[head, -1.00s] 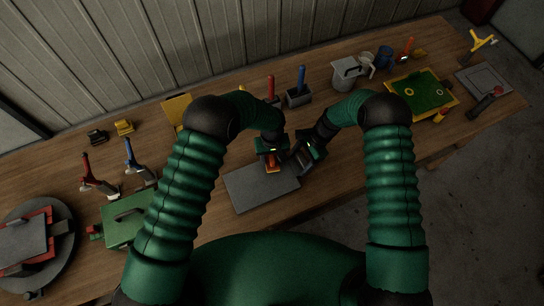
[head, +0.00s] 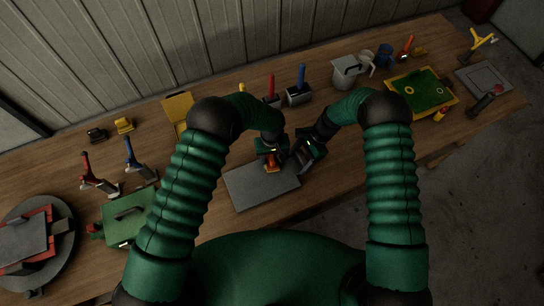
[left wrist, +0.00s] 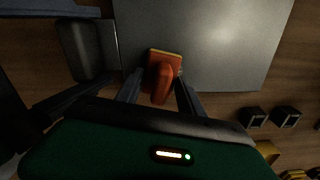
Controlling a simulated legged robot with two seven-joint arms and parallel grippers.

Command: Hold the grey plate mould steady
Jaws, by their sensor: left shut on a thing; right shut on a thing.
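The grey plate mould (head: 262,190) lies flat on the wooden table in front of me, a plain rectangular slab. It also fills the top of the left wrist view (left wrist: 225,45). My left gripper (head: 271,158) is shut on an orange-handled tool (left wrist: 162,80) with a yellowish base, over the plate near its far edge. My right gripper (head: 302,160) is at the plate's far right corner, shut. The exact contact there is dark and partly hidden.
A green case (head: 125,218) and a round dark turntable (head: 62,245) with a red and grey mould stand at left. A grey holder (head: 298,97) with a blue-handled tool stands behind the grippers. A yellow-edged green tray (head: 425,92) lies right. Table right of the plate is clear.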

